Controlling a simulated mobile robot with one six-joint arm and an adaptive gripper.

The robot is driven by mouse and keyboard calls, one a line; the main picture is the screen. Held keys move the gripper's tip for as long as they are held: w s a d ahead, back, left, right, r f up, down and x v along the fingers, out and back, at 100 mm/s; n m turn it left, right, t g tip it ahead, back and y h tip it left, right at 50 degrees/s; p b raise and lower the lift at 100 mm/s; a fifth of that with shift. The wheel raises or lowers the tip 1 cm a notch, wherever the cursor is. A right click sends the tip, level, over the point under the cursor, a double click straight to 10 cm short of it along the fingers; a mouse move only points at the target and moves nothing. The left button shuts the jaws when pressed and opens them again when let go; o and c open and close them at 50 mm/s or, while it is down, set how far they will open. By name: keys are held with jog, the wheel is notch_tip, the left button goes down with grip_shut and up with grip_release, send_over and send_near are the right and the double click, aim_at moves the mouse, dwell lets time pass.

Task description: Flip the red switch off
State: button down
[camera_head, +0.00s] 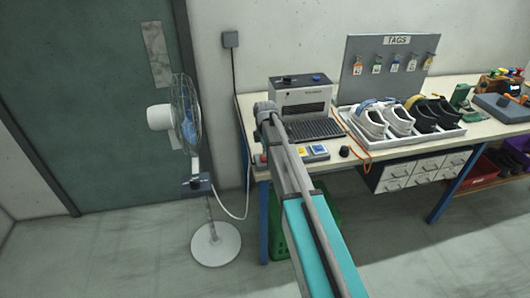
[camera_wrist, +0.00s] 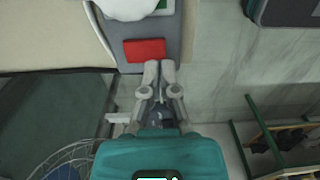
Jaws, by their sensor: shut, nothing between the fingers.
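The red switch (camera_wrist: 144,50) is a flat red rectangle on a grey panel (camera_wrist: 151,22) in the wrist view. In the head view, a small red patch (camera_head: 261,158) shows at the table's front left edge, left of my arm, which covers part of the panel. My gripper (camera_wrist: 159,66) is shut and empty. Its fingertips appear just below and right of the red switch's lower edge in the wrist view; I cannot tell whether they touch it. In the head view my arm hides the fingertips.
A panel with yellow and blue buttons (camera_head: 312,151) and a black knob (camera_head: 344,152) lie along the table's front edge. A grey machine (camera_head: 301,96) and a shoe tray (camera_head: 390,140) stand behind. A standing fan (camera_head: 188,120) is left of the table; a green crate (camera_head: 277,228) is below.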

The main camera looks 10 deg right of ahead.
jog(key=shift+f+b, duration=0.8)
jog(key=shift+f, duration=0.3)
